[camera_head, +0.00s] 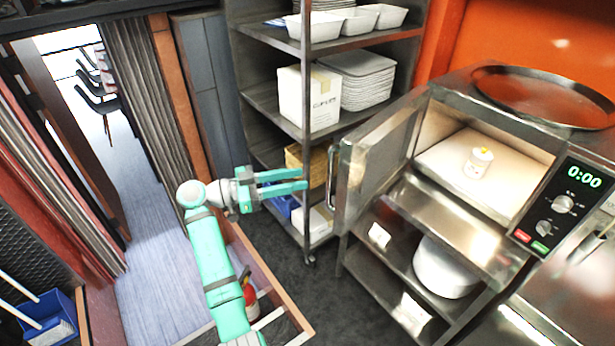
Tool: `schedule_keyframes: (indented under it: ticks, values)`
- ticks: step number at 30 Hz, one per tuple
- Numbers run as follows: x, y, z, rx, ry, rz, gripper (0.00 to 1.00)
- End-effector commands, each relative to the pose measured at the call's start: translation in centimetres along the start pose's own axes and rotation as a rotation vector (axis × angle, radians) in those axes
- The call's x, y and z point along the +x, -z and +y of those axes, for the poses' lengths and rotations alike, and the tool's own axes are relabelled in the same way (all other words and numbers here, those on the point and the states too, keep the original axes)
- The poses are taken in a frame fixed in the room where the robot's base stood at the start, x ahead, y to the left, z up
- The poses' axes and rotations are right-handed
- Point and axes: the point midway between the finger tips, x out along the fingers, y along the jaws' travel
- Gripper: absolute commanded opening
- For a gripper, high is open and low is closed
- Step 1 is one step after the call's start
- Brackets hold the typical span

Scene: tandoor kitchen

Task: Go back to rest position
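My gripper (305,181) is at the end of my teal arm, in the middle of the view. Its two teal fingers are parallel with a gap between them, and nothing shows in the gap. The fingers point right, toward the handle of the open microwave door (375,165), and appear apart from it. The microwave (493,140) stands open on the right, its display reading 0:00. A small white container with a yellow top (478,163) stands inside it.
A metal shelf rack (262,97) with a cardboard box (309,98), stacked trays and white bins stands behind my gripper. A round tray (545,95) lies on the microwave. A red extinguisher (250,300) is low beside my arm. Open floor (160,270) lies to the left.

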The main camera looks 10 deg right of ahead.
Motion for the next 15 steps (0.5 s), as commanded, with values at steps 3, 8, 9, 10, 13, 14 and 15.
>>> schedule_keyframes:
  ticks: [3, 8, 9, 10, 13, 14, 15]
  values:
    - [-0.69, -0.01, 0.0, 0.0, 0.0, 0.0, 0.33]
    - [-0.83, 0.0, 0.01, 0.0, 0.0, 0.0, 0.33]
    - [-0.82, 0.0, 0.01, 0.0, 0.0, 0.0, 0.33]
    - [-0.82, 0.0, 0.01, 0.0, 0.0, 0.0, 0.33]
    - [-0.8, 0.0, 0.01, 0.0, 0.0, 0.0, 0.33]
    - [-0.8, 0.01, 0.01, 0.0, 0.0, 0.0, 0.33]
    - [-0.79, 0.01, 0.01, 0.0, 0.0, 0.0, 0.33]
